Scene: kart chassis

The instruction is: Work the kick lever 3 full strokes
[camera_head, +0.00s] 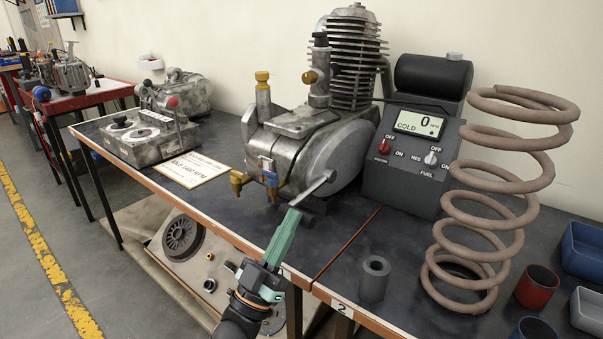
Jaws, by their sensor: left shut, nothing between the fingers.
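The kick lever (314,188) is a short grey metal bar on the front side of the engine (305,150). It slants down and left from its pivot on the round side cover. My left gripper (292,214) reaches up from the bottom of the head view. Its green fingers are shut with nothing between them. The fingertips are at the lever's lower end and overlap it in the picture; I cannot tell whether they touch. The lower end is partly hidden by the fingertips. My right gripper is not in view.
A control box (413,155) reading COLD and 0 stands right of the engine. A large coil spring (478,228), a grey cylinder (374,279) and a red cup (537,287) stand farther right. A paper sign (190,168) lies left. The bench's front edge is below the engine.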

